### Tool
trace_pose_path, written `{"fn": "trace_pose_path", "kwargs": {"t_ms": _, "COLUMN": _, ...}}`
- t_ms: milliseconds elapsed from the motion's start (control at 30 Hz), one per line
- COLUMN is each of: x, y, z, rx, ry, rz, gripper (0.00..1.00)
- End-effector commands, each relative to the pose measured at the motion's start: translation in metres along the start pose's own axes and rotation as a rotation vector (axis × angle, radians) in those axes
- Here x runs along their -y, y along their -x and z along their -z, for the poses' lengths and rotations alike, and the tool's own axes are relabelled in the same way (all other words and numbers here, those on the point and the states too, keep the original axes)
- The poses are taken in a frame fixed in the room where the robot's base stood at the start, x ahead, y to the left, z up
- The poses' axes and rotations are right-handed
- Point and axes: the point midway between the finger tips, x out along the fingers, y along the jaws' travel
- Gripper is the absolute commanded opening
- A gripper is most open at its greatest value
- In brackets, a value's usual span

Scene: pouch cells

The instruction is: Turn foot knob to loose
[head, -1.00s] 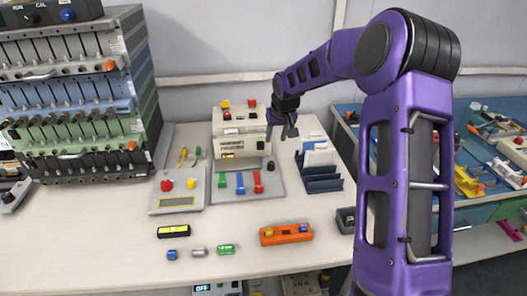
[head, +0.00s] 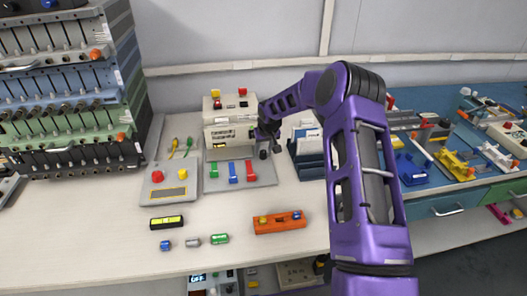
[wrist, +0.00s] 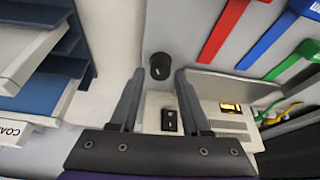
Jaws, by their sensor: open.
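My gripper (wrist: 159,80) is open, with a fingertip to the left and right of the knob in the picture. I see no contact, and the gap in depth cannot be told. In the head view my gripper (head: 270,148) is at the right side of the cream instrument (head: 220,136), and largely hides the knob.
The grey plate (head: 211,183) bears green, blue and red levers. A dark blue rack (head: 306,160) stands close on the gripper's right. An orange holder (head: 279,222) and small cells lie in front.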

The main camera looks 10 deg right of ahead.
Motion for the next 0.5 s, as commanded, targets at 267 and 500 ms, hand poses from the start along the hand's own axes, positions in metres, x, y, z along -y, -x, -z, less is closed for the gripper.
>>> {"fn": "trace_pose_path", "kwargs": {"t_ms": 267, "x": 0.0001, "y": -0.0141, "z": 0.0, "rx": 0.0, "ry": 0.001, "rz": 0.0, "gripper": 0.47}}
{"fn": "trace_pose_path", "kwargs": {"t_ms": 500, "x": 0.0, "y": -0.014, "z": 0.0, "rx": 0.0, "ry": 0.0, "rz": 0.0, "gripper": 0.4}}
